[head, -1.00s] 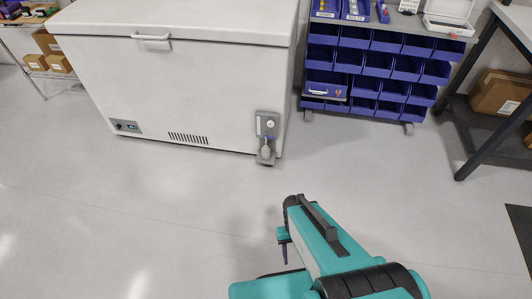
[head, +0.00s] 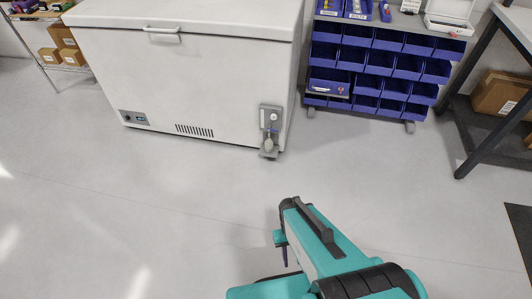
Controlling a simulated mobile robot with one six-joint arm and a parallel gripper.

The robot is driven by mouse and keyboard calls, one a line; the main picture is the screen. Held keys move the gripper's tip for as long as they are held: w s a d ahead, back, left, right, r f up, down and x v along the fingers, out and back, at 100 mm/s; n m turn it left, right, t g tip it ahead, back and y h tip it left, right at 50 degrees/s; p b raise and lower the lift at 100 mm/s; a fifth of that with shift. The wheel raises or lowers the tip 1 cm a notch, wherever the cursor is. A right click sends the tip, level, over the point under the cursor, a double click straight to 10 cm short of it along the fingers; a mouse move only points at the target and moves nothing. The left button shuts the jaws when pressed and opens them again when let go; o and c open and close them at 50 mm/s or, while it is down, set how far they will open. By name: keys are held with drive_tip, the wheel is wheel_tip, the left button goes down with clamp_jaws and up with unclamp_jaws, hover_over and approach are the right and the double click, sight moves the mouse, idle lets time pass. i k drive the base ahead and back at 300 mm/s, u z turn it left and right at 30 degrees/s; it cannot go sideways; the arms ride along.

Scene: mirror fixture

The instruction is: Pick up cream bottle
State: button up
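A small pale, cream-coloured bottle-like object (head: 268,146) sits low on a grey fixture (head: 271,118) at the front right corner of the white freezer. It is small in the head view, so I cannot be sure it is the cream bottle. My teal and black arm reaches up from the bottom of the view. Part of my gripper (head: 285,255) shows as a dark purple finger below the arm's end, well apart from the fixture across open floor. The rest of the gripper is hidden by the arm, so its opening does not show.
The white chest freezer (head: 185,80) stands at the back left. A rack of blue bins (head: 375,65) stands to its right. A dark-legged table (head: 492,135) with a cardboard box (head: 498,95) is at the right. The grey floor (head: 130,200) between is clear.

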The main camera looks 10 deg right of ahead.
sight(268, 143)
drive_tip(key=u, duration=0.4)
drive_tip(key=k, duration=1.15)
drive_tip(key=u, duration=1.05)
drive_tip(key=i, duration=1.25)
drive_tip(key=z, duration=0.45)
drive_tip(key=i, duration=0.9)
drive_tip(key=z, duration=0.4)
